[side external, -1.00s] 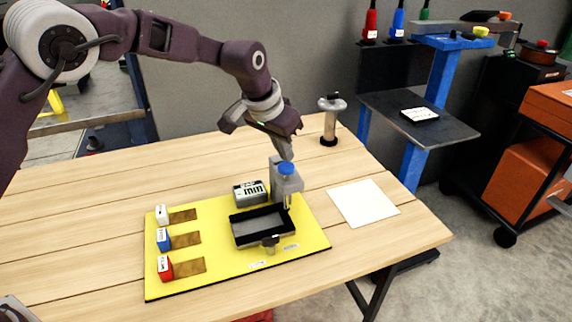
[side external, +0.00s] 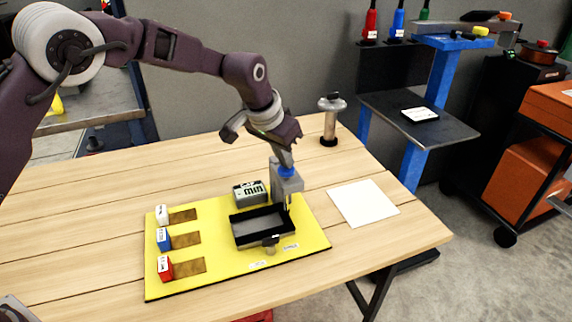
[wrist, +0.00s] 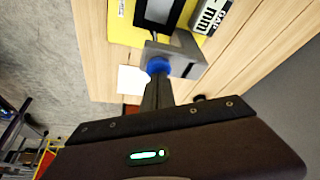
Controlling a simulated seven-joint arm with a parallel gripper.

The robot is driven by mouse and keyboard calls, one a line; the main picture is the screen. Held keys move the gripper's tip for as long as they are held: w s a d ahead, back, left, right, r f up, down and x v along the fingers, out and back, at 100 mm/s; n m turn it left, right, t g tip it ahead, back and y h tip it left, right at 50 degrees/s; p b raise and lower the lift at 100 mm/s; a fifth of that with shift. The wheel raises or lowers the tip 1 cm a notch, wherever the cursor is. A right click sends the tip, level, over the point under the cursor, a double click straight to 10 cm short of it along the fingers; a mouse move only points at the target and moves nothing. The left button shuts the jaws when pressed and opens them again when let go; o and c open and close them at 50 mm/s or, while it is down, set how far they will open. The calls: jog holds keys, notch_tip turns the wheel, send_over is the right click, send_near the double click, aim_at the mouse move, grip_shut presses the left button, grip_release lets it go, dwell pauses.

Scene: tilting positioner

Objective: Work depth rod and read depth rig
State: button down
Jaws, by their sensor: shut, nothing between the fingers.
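The depth rig stands on a yellow board (side external: 215,270): a grey post (side external: 290,184) with a blue knob (side external: 286,172) on its rod, beside a black-rimmed tray (side external: 262,240). A grey display box (side external: 250,193) stands behind the tray; its screen reads "min" in the side view and "GAP mm" in the wrist view (wrist: 210,15). My gripper (side external: 287,163) is shut and empty, fingertips at the top of the blue knob. In the wrist view the fingers (wrist: 158,78) meet the knob (wrist: 158,66); whether they press on it I cannot tell.
White (side external: 162,215), blue (side external: 163,239) and red (side external: 165,268) blocks stand beside brown pads at the board's left. A white sheet (side external: 363,203) lies on the right. A metal post (side external: 330,120) stands at the back. The front right of the table is clear.

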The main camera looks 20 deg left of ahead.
jog(key=shift+f, duration=0.6)
jog(key=shift+r, duration=3.85)
jog(key=s+a+r+n, duration=0.1)
jog(key=s+a+r, duration=0.5)
jog(key=s, duration=0.4)
jog(key=s+a+r+n, duration=0.1)
jog(key=s+a+r, duration=0.55)
jog(key=s, duration=0.45)
jog(key=s+a+f, duration=0.1)
jog(key=s+f, duration=0.2)
jog(key=s, duration=0.6)
jog(key=s+a+f+n+t+y, duration=0.1)
jog(key=s+a+f, duration=0.1)
jog(key=s, duration=0.8)
jog(key=shift+f, duration=0.4)
